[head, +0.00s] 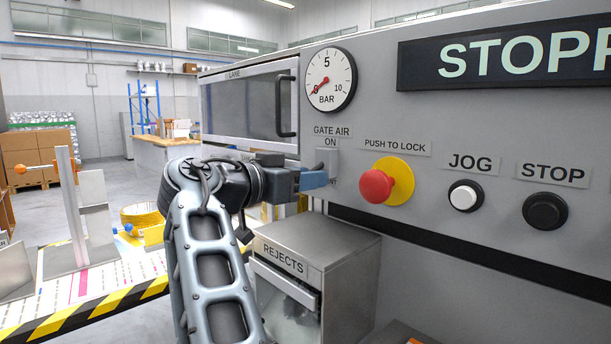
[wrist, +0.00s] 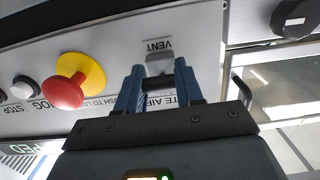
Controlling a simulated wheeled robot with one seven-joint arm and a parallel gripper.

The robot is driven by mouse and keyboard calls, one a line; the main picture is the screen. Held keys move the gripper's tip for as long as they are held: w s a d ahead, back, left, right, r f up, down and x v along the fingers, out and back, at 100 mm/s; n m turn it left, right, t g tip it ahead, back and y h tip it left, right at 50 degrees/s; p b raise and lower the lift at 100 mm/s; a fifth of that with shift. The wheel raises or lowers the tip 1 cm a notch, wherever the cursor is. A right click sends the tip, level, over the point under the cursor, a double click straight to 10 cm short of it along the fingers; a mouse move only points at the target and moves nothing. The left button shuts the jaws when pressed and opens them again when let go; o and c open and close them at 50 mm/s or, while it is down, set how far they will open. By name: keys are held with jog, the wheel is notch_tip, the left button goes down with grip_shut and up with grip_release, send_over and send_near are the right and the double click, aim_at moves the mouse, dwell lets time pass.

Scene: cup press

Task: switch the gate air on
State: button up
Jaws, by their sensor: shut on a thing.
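The gate air valve (head: 328,159) is a small grey fitting on the machine's front, below the label "GATE AIR ON" and above a mostly hidden label ending in "NT". My gripper (head: 316,180) is at it, with blue fingers pointing at the panel. In the wrist view, the blue fingers of my gripper (wrist: 160,78) are shut on the valve's dark handle, in front of its grey body (wrist: 160,63); the "VENT" label lies beyond the fingertips, upside down. The pressure gauge (head: 328,80) needle points low left, near zero.
The red push-to-lock button (head: 377,186) on its yellow collar is close to the right of my gripper. JOG (head: 464,196) and STOP (head: 545,211) buttons are farther right. The rejects bin (head: 318,262) stands below. A door handle (head: 286,106) juts out at upper left.

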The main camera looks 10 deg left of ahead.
aim_at(315, 167)
notch_tip(315, 167, up, 2)
jog(key=g+y+p, duration=0.1)
jog(key=p, duration=0.1)
jog(key=g+y+p, duration=0.1)
jog(key=p, duration=0.1)
jog(key=shift+s+a+r+g, duration=0.15)
jog(key=shift+r+g, duration=0.05)
jog(key=shift+g, duration=0.2)
jog(key=r+g+y+p, duration=0.1)
jog(key=p, duration=0.2)
jog(key=g+p, duration=0.1)
jog(key=g+y+p, duration=0.1)
jog(key=p, duration=0.1)
jog(key=shift+r+y, duration=0.3)
jog(key=shift+r, duration=0.1)
jog(key=g+p, duration=0.1)
jog(key=y+p, duration=0.1)
jog(key=p, duration=0.1)
jog(key=shift+w+d+r+g, duration=0.2)
jog(key=shift+g, duration=0.2)
jog(key=shift+p, duration=0.35)
jog(key=o, duration=1)
jog(key=shift+o, duration=0.2)
jog(key=v, duration=0.7)
jog(key=shift+r+b, duration=0.3)
jog(key=shift+r, duration=0.05)
